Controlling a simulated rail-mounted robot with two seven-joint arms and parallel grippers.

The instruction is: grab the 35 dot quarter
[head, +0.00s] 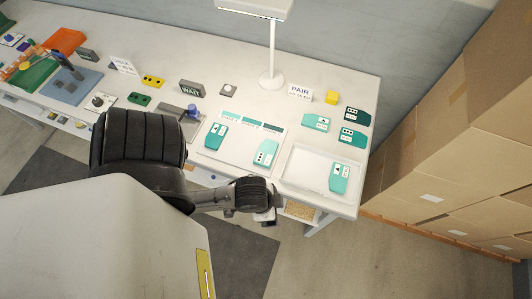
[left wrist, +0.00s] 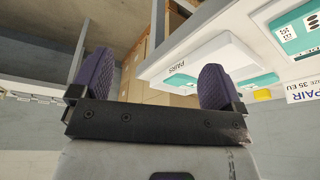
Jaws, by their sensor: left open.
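Several teal quarters with white dotted labels lie on the white bench. One (head: 339,177) lies in the white tray (head: 290,183) at the right; two more, a left one (head: 216,136) and a right one (head: 265,153), lie on the white board. Others (head: 316,122) (head: 352,136) and a darker one (head: 357,116) lie behind the tray. Their dots and sizes are too small to read surely.
A PAIR sign (head: 300,91), readable as size 35 EU in the wrist view (left wrist: 302,88), stands behind the quarters beside a yellow block (head: 332,97). A lamp (head: 271,78) stands at the back. Cardboard boxes (head: 440,150) line the right side.

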